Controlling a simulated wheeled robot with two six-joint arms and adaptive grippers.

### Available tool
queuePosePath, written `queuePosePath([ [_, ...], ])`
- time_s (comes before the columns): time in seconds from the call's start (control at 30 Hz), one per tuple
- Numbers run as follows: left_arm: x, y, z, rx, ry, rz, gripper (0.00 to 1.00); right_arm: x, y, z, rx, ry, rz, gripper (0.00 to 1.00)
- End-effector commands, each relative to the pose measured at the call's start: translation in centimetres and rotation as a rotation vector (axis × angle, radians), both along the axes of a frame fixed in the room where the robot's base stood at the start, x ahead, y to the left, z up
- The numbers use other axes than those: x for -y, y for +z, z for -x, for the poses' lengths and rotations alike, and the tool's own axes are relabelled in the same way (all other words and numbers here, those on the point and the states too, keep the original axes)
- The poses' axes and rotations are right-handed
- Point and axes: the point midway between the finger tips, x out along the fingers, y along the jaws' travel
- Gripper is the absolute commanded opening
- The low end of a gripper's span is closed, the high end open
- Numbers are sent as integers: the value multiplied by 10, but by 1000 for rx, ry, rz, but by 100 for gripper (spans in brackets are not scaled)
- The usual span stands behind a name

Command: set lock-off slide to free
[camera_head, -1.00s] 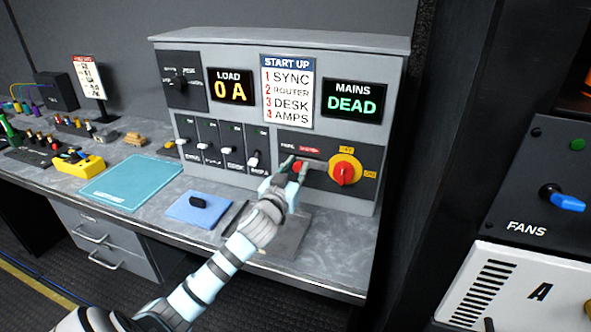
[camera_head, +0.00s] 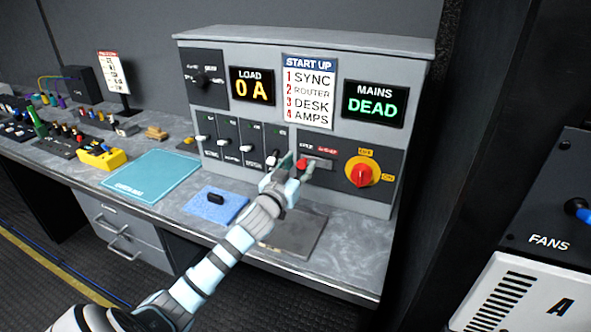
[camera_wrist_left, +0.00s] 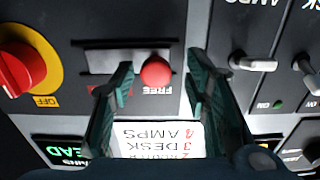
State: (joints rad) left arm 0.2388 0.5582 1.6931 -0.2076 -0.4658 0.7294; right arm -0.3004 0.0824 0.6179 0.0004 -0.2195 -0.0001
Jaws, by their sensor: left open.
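The lock-off slide is a red knob (camera_head: 302,163) in a grey slot (camera_head: 320,163) on the dark panel under the start-up sign. The knob also shows in the wrist view (camera_wrist_left: 156,72), at the slot's end beside the FREE label (camera_wrist_left: 158,90). The rest of the slot extends toward the red label, which is partly hidden by a finger. My left gripper (camera_head: 294,167) is open, also in the wrist view (camera_wrist_left: 160,76). Its fingers stand on either side of the knob, with visible gaps. My right gripper is not in view.
A red rotary switch on a yellow plate (camera_head: 363,171) is right of the slide. Several white-tipped breaker switches (camera_head: 238,148) are to its left. The MAINS display (camera_head: 375,103) reads DEAD. A blue pad with a black object (camera_head: 232,208) lies on the desk.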

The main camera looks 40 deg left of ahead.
Motion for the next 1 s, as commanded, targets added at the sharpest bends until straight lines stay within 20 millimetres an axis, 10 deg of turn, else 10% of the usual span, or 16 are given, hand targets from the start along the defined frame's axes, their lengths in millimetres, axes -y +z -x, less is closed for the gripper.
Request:
queuePosePath([
  [0.5,27,-1,109,-4,0,-3,42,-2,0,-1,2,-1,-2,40],
  [1.0,28,0,116,0,1,0,42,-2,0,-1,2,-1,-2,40],
])
